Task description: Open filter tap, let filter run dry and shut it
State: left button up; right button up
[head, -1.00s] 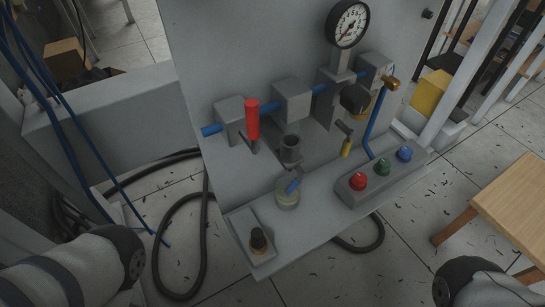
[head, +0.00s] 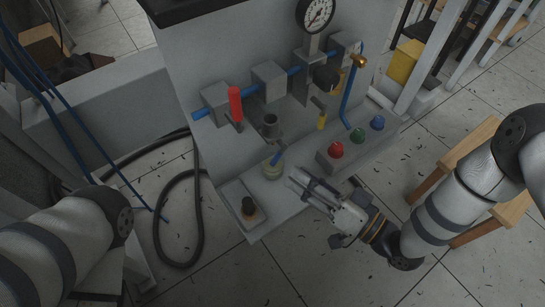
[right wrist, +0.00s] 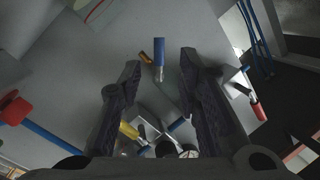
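The filter (head: 270,126), a grey cylinder, hangs below the blue air line on the panel. Below it, a small tap with a blue handle (head: 278,156) sits at the mouth of a clear jar with yellowish contents (head: 273,172); I cannot tell whether they touch. My right gripper (head: 303,182) is open and empty, to the right of the jar and apart from it. In the right wrist view, the blue handle (right wrist: 159,48) shows between and beyond the open fingers (right wrist: 160,68). Only my left arm shows; its gripper is out of view.
A red-handled lever (head: 235,104), a yellow-handled lever (head: 321,121) and a pressure gauge (head: 317,14) are close by. Red (head: 336,150), green (head: 357,134) and blue (head: 377,122) buttons stand right of the jar. A black knob (head: 248,206) stands at the bench's front left.

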aim_at(275, 161)
jog(key=b+x, duration=0.1)
jog(key=x, duration=0.7)
jog(key=shift+b, duration=0.4)
jog(key=shift+s, duration=0.1)
grip_shut()
